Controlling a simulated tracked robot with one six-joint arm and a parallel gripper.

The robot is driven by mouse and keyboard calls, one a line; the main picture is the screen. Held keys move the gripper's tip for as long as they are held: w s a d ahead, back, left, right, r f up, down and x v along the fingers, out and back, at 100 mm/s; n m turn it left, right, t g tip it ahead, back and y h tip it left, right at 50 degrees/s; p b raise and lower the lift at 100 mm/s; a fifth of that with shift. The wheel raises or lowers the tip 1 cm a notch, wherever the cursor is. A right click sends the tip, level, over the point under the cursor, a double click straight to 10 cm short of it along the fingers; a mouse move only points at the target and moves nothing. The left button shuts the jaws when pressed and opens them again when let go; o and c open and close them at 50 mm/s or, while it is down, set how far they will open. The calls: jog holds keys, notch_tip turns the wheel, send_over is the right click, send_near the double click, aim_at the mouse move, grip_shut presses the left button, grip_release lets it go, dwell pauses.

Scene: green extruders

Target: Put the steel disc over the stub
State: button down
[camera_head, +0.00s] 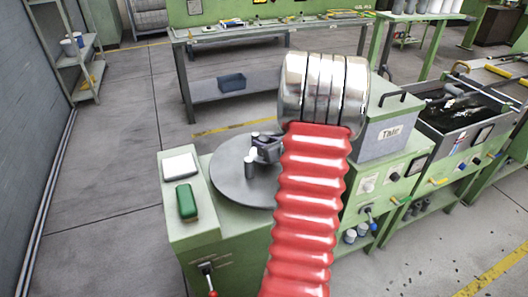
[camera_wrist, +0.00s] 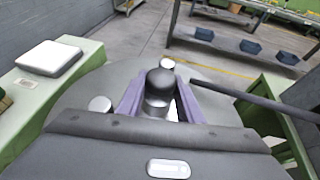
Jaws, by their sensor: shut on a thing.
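The steel disc (camera_head: 228,185) is a broad, flat grey round plate over the green machine at the centre; it also shows in the wrist view (camera_wrist: 105,82). Pale short posts stand at its upper side, one to the left (camera_wrist: 100,104) and one behind (camera_wrist: 167,62). My gripper (camera_head: 267,148) is low over the disc, partly hidden by my red bellows arm. In the wrist view, its purple fingers (camera_wrist: 160,98) are shut around a dark-topped knob (camera_wrist: 158,82) at the disc's middle. I cannot make out the stub or whether the disc touches anything beneath.
A green machine top (camera_head: 190,215) carries a white square pad (camera_head: 180,165) and a green block (camera_head: 187,202) left of the disc. A grey TMP box (camera_head: 390,136) stands close on the right. A workbench (camera_head: 260,28) is behind; floor (camera_head: 110,170) at left is clear.

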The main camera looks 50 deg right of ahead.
dwell(0.3)
jog(key=shift+f, duration=1.85)
jog(key=c, duration=1.5)
grip_release()
jog(key=shift+f, duration=0.15)
jog(key=shift+c, duration=0.2)
jog(key=v, duration=1.2)
